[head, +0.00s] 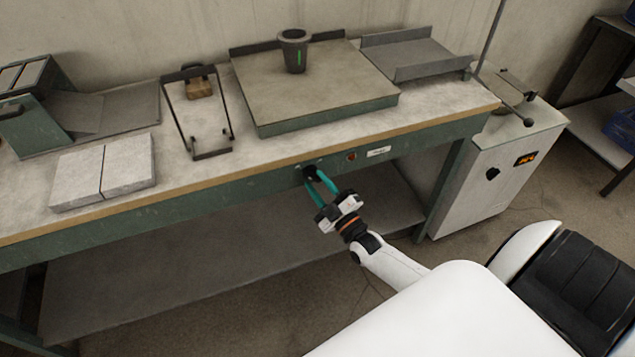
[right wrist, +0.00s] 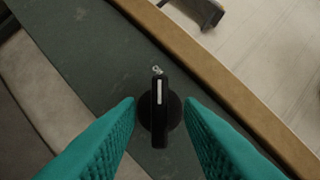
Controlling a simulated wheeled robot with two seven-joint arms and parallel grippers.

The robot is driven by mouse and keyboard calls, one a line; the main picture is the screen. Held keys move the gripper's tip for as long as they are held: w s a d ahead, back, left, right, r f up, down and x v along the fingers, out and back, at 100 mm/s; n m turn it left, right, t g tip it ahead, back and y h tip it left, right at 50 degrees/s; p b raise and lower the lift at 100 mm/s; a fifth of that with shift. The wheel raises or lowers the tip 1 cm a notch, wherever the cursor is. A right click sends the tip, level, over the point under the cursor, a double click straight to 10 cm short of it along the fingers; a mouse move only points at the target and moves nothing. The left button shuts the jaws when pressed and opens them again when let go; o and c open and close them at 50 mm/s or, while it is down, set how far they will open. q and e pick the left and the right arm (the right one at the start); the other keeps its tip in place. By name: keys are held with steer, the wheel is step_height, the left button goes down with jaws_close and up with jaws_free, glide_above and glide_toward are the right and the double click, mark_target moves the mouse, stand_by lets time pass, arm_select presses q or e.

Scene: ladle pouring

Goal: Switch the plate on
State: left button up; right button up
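A black rotary knob (right wrist: 159,112) with a white pointer line is on the green front panel of the bench. In the right wrist view its line points up the picture, toward a small pale mark (right wrist: 157,71) on the panel. My right gripper (right wrist: 160,105) is open, with one teal finger on each side of the knob and a gap on both sides. In the head view the right gripper (head: 314,172) reaches the bench front, and its fingertips partly cover the knob (head: 310,173). The plate (head: 310,85) is a flat slab in a green frame on the bench top. My left gripper is not in view.
A dark crucible (head: 294,50) with a green mark stands on the plate. A wire-frame stand (head: 197,110), a split pale block (head: 103,171) and a grey tray (head: 417,56) are on the bench. A small orange-red light (head: 351,157) and a label (head: 379,152) sit right of the knob.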

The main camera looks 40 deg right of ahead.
steer(key=shift+w, duration=0.35)
jaws_close()
